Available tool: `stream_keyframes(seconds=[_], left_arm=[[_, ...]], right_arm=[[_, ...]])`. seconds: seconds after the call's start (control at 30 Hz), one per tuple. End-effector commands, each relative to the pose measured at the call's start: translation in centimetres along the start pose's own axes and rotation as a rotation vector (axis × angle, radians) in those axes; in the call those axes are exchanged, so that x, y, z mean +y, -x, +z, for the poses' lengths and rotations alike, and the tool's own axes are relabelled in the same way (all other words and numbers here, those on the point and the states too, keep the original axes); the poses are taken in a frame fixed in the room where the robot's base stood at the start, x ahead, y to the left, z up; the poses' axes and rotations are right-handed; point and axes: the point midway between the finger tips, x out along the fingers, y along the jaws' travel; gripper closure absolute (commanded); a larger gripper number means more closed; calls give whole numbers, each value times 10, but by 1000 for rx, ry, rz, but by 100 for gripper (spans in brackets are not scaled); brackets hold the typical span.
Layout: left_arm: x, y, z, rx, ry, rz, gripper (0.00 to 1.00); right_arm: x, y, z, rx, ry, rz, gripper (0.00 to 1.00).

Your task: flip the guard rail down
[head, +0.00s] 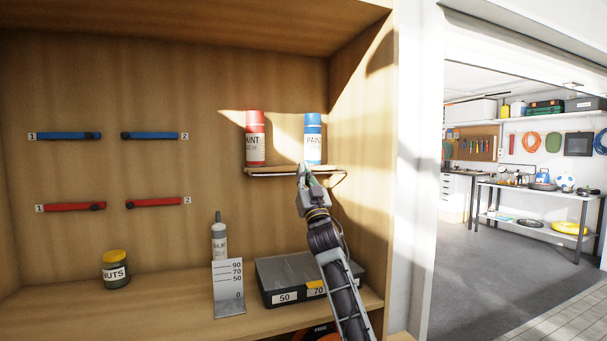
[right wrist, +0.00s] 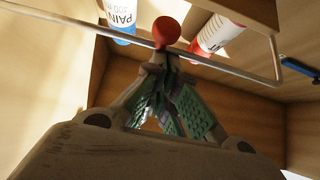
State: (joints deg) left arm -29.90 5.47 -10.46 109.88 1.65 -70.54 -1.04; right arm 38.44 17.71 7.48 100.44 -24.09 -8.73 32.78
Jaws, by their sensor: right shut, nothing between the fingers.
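A small wooden shelf (head: 270,171) on the back wall holds a red paint can (head: 255,140) and a blue paint can (head: 313,140). The thin metal guard rail (head: 343,181) shows at the shelf's right end, level with the board or slightly below it. In the right wrist view the rail (right wrist: 262,75) crosses in front of the shelf and has a red ball knob (right wrist: 166,31). My right gripper (head: 303,172) is at the shelf's front edge. Its fingertips (right wrist: 164,62) are shut and empty, close by the knob; I cannot tell whether they touch it. My left gripper is out of view.
Below stand a grey-white bottle (head: 219,240), a numbered metal bracket (head: 228,288), a dark flat box (head: 290,272) and a nuts jar (head: 116,270). Blue bars (head: 68,135) and red bars (head: 75,206) are on the wall at left. The cabinet's side wall (head: 365,160) bounds the right.

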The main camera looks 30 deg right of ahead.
Motion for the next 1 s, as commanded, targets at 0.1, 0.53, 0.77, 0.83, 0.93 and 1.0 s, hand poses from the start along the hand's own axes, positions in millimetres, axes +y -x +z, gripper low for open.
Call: stream_keyframes(seconds=[0.1, 0.53, 0.77, 0.83, 0.93, 1.0], left_arm=[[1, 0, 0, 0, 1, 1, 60], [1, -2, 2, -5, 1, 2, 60], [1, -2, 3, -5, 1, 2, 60], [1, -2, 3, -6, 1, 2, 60], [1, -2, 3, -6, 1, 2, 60], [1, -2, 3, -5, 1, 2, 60]], right_arm=[[0, 2, 6, -11, 0, 1, 100], [0, 3, 9, -16, 0, 1, 100], [0, 3, 10, -18, 0, 2, 100], [0, 3, 11, -18, 0, 2, 100], [0, 3, 11, -19, 0, 2, 100], [0, 3, 12, -19, 0, 2, 100]])
